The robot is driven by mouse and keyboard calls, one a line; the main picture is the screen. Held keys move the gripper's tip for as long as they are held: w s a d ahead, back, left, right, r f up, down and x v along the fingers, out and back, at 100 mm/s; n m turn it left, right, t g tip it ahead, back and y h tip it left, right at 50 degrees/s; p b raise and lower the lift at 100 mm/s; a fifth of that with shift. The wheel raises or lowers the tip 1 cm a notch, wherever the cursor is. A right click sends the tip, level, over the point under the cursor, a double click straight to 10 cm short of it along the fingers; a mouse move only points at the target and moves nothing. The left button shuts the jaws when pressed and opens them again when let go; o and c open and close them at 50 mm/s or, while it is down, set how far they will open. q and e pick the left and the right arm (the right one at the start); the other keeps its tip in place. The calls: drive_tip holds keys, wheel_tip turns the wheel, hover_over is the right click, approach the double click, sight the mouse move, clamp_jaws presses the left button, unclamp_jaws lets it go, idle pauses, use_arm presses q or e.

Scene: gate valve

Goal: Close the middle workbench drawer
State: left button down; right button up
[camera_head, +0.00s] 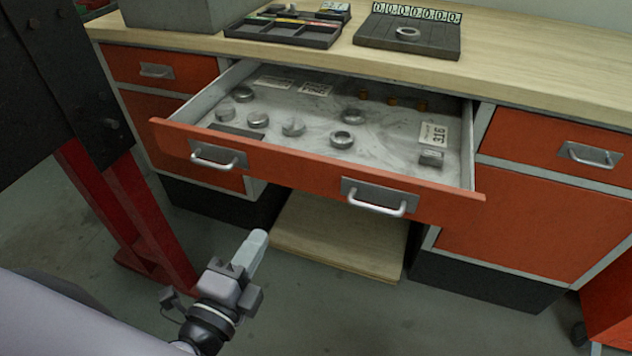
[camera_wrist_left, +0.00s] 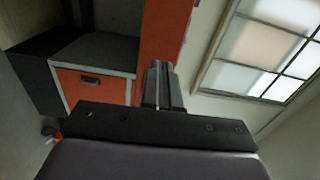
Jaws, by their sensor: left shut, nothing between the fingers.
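The middle workbench drawer (camera_head: 300,160) is pulled out, with an orange front and two metal handles, the left handle (camera_head: 214,162) and the right handle (camera_head: 378,204). Several metal rings, small brass parts and paper labels lie inside it. My left gripper (camera_head: 258,240) is shut and empty, in front of and below the drawer front, apart from it. Its shut fingers also show in the left wrist view (camera_wrist_left: 157,85), with orange surfaces beyond. My right gripper is in neither view.
The workbench top (camera_head: 560,75) carries a black tray (camera_head: 285,30) and a dark board with a ring (camera_head: 408,35). A red and black frame (camera_head: 140,200) stands at the left. A wooden shelf (camera_head: 340,235) lies under the drawer. Floor in front is open.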

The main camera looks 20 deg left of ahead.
use_arm(q)
drive_tip(key=p, duration=0.4)
approach(297, 174)
drive_tip(key=w, duration=0.5)
drive_tip(key=shift+w+f, duration=0.15)
drive_tip(key=shift+w, duration=0.8)
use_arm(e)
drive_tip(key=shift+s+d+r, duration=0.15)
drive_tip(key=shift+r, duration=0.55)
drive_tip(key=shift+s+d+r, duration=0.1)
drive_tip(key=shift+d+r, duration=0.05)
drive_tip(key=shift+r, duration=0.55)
